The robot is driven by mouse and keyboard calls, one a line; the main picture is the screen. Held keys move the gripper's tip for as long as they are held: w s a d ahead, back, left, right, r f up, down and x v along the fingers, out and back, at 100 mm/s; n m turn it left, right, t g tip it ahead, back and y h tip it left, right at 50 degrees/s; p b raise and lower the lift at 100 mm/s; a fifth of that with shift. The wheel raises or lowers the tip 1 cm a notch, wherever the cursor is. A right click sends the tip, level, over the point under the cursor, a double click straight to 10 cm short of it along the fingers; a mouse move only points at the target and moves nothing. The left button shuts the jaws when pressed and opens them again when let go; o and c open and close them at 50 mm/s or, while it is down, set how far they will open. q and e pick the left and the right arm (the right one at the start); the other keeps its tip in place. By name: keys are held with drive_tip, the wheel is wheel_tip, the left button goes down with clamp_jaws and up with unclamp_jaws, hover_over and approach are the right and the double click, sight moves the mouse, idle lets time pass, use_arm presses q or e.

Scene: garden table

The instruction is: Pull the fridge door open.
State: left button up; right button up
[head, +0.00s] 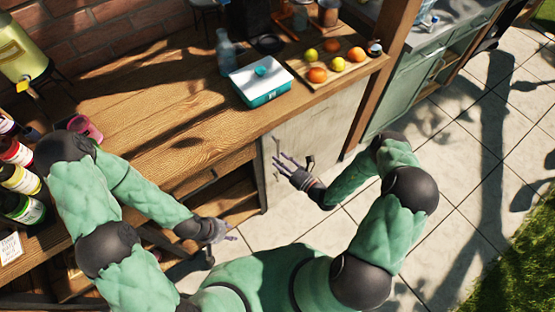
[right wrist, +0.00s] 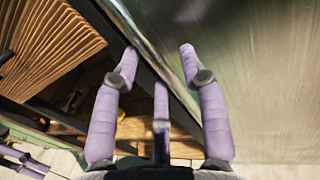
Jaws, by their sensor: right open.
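The pale grey fridge door (head: 318,122) is under the wooden counter in the head view, and it looks closed. In the right wrist view the door (right wrist: 265,75) is a brushed surface filling the upper right. My right gripper (head: 283,160) is in front of the door near its left edge.
The wooden counter (head: 165,120) carries a white-and-teal box (head: 262,88), a bottle (head: 226,52) and a board with fruit (head: 335,80). Open wooden shelves (head: 225,190) stand left of the door. Paved floor (head: 440,150) is clear at the right.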

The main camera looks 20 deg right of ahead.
drive_tip(key=shift+x, duration=0.85)
clamp_jaws()
